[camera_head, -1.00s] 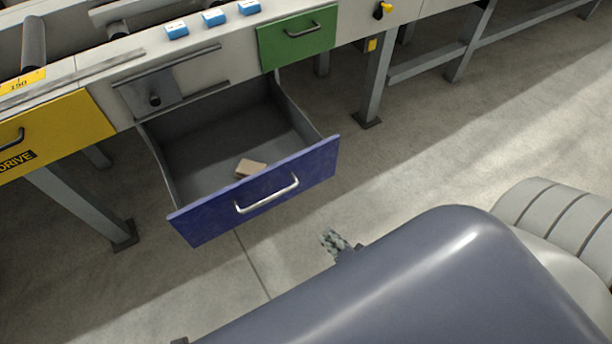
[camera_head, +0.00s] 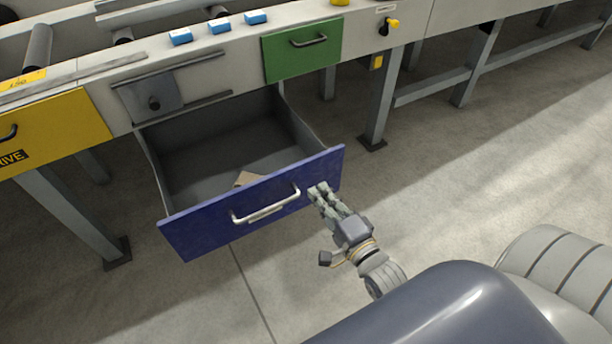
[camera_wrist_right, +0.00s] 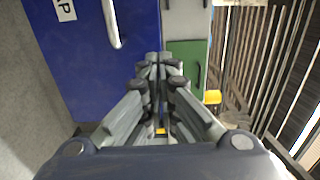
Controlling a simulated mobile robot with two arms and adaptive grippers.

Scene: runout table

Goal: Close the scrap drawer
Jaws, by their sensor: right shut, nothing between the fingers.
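The scrap drawer (camera_head: 208,224) has a blue front with a silver bar handle (camera_head: 265,206) and stands pulled out below the table. A tan block (camera_head: 247,179) lies inside, partly hidden by the front. My right gripper (camera_head: 319,190) is shut and empty, its fingertips at the right part of the blue front, right of the handle; I cannot tell whether they touch. In the right wrist view the shut fingers (camera_wrist_right: 160,60) point along the blue front (camera_wrist_right: 75,60), with the handle (camera_wrist_right: 112,22) to their upper left. My left gripper is not in view.
A shut green drawer (camera_head: 303,50) is above right, and a yellow drawer front (camera_head: 50,130) is at the left. Table legs (camera_head: 382,100) stand either side. Small blue-and-white blocks (camera_head: 219,26) sit on the table's edge. The floor in front is clear.

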